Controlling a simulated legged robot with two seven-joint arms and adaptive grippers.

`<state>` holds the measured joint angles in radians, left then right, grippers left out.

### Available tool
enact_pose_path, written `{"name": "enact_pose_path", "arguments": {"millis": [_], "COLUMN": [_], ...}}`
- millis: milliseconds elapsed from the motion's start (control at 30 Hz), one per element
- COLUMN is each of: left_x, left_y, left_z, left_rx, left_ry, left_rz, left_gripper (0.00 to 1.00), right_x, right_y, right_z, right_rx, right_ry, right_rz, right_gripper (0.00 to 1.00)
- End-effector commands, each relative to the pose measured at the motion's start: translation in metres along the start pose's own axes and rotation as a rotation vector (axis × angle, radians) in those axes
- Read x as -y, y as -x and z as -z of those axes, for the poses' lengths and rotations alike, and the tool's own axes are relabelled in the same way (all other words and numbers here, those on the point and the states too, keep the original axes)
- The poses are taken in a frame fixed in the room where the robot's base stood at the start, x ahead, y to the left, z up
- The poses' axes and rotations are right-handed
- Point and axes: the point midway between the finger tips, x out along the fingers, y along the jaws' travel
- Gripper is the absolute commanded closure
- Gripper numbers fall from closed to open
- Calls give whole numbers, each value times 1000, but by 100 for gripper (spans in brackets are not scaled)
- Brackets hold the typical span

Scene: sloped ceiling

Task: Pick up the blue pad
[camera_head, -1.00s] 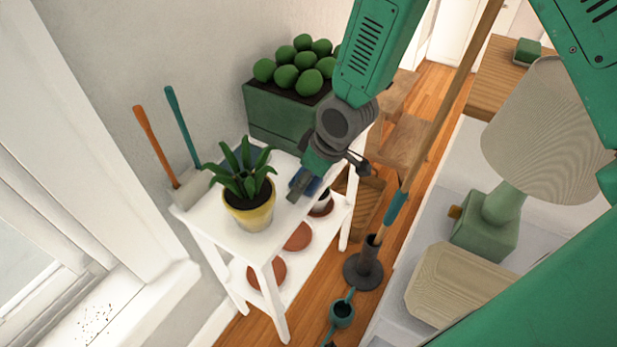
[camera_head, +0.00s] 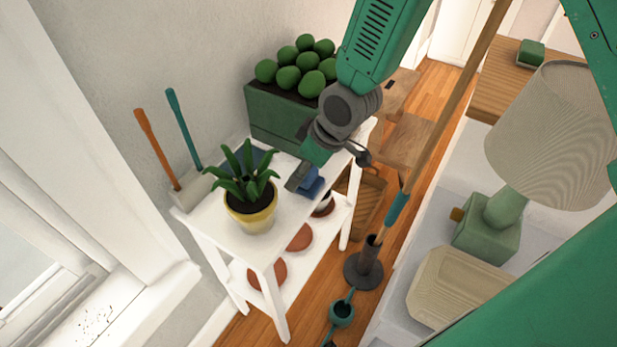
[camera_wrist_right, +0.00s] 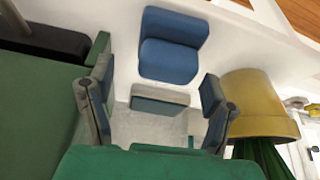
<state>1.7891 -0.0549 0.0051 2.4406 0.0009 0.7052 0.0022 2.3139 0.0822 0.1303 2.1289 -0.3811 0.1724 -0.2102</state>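The blue pad (camera_head: 310,183) lies on the white stand's top near its front edge, partly hidden by my right gripper. It shows whole in the right wrist view (camera_wrist_right: 172,50) as a blue piece with a raised, thicker part. My right gripper (camera_head: 299,172) hangs low over the stand, beside the pad. In the right wrist view the gripper's fingers (camera_wrist_right: 160,105) are spread apart, with the pad just beyond them and nothing clearly held. A small grey-and-blue block shows between the fingers; I cannot tell whether it belongs to the gripper. My left gripper is not in view.
The white stand (camera_head: 215,221) also holds a yellow potted plant (camera_head: 250,218) left of the gripper and a green planter (camera_head: 272,125) behind it. Hand tools with orange and teal handles stand at the wall. A long wooden pole (camera_head: 450,100) rises right of the stand.

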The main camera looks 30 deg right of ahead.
Motion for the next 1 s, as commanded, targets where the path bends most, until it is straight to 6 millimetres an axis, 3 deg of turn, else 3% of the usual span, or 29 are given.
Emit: {"name": "enact_pose_path", "arguments": {"millis": [200,500,667,867,1000], "left_x": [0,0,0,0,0], "left_y": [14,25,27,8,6], "left_z": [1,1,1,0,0], "left_rx": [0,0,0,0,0], "left_ry": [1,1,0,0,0], "left_rz": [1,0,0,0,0], "left_gripper": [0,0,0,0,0], "right_x": [-1,-4,-3,-10,-11], "right_y": [48,96,109,117,104], "right_z": [-5,-9,-9,-28,-30], "right_rx": [7,12,15,16,21], "right_ry": [-11,-17,-17,-19,-15], "right_rz": [2,7,6,5,6], "right_gripper": [26,26,26,26,26]}}
